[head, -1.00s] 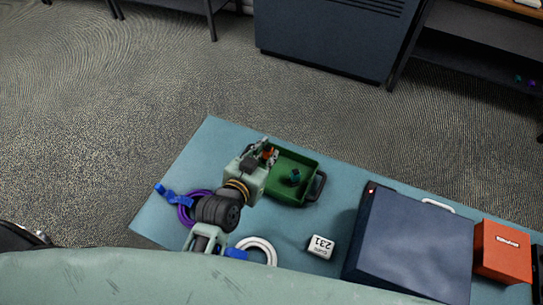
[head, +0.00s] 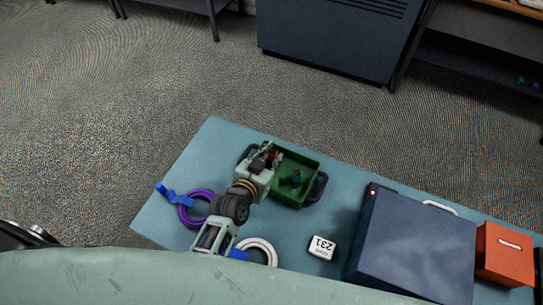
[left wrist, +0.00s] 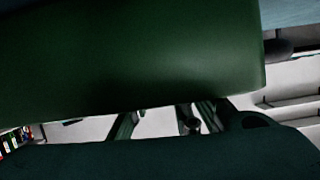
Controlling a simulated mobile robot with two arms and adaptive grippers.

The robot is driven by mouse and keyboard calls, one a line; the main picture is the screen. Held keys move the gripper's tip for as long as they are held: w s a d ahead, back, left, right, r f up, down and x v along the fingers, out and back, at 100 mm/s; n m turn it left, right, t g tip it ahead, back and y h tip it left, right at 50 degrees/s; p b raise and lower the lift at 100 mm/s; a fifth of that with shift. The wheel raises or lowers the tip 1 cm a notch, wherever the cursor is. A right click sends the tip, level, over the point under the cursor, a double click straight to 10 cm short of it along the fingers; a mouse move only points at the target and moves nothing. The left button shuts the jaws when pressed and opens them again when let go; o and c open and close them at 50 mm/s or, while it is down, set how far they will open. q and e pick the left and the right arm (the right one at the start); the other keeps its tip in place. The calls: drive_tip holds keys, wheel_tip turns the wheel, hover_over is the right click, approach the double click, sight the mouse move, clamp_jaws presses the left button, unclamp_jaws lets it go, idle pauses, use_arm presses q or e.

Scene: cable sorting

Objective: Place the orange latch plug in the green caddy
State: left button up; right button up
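The green caddy (head: 310,165) stands near the back edge of the table; a dark teal piece (head: 296,178) lies inside it. My left gripper (head: 268,156) is at the caddy's left end. The orange latch plug (head: 277,155) shows as a small orange patch right at its fingers, partly covered by them. In the left wrist view the caddy's dark green side (left wrist: 140,60) fills the top and hides the fingertips. The plug does not show there. Whether the fingers are closed on the plug is hidden. My right gripper is out of view.
A purple cable (head: 198,207) with a blue plug (head: 170,194) lies to the left. A white cable coil (head: 268,246) lies in front. A white block marked 231 (head: 322,247), a large dark case (head: 415,240) and an orange box (head: 503,254) are to the right.

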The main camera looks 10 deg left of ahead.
use_arm(q)
drive_tip(key=shift+o, duration=0.9)
drive_tip(key=shift+r, duration=0.1)
drive_tip(key=v, duration=1.2)
